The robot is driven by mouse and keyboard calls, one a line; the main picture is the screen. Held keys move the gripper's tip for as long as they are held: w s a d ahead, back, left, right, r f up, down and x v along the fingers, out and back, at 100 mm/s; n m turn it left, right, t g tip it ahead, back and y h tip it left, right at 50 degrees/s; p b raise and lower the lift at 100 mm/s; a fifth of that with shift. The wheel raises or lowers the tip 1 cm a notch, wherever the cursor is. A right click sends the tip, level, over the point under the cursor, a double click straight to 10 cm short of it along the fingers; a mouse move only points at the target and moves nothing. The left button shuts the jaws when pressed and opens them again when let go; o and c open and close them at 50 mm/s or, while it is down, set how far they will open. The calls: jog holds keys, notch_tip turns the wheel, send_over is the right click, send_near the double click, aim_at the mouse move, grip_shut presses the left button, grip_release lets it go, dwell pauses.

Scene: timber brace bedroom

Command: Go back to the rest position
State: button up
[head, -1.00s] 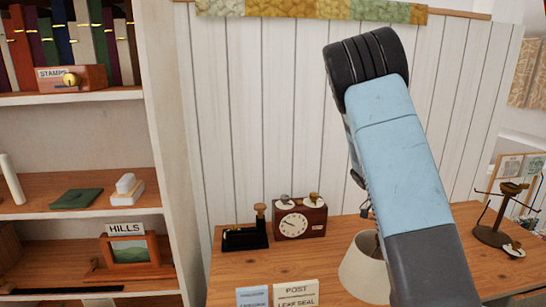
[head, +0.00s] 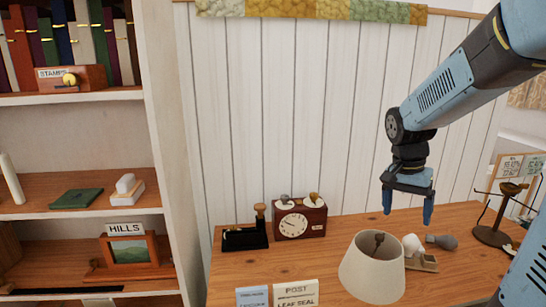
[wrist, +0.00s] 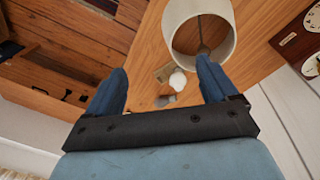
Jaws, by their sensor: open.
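My gripper (head: 407,205) hangs above the back of the wooden desk (head: 335,240) in the head view, fingers pointing down, apart and empty. My blue and black arm reaches in from the upper right. In the wrist view, the two blue fingers of my gripper (wrist: 162,85) are spread with nothing held between them. Beyond them lie the desk and a white lampshade (wrist: 222,15), seen from above.
The lampshade (head: 372,270) stands on the desk below my gripper. Beside it are a small tray (head: 428,266) and a grey bulb (head: 441,241). A clock (head: 300,219) stands left, a dark stand (head: 492,235) right. A bookshelf (head: 75,209) fills the left side.

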jog(key=s+a+r+n+t+y, duration=0.1)
jog(key=s+a+r+n+t, duration=0.4)
jog(key=s, duration=0.7)
notch_tip(320, 180, up, 3)
jog(key=a+n, duration=0.2)
jog(key=shift+s+a+n+y, duration=0.2)
jog(key=shift+s+n+y, duration=0.1)
jog(key=shift+n, duration=0.1)
jog(key=shift+s+a+r+n+t, duration=0.15)
jog(key=shift+s+a+n+t, duration=0.25)
jog(key=shift+s, duration=0.1)
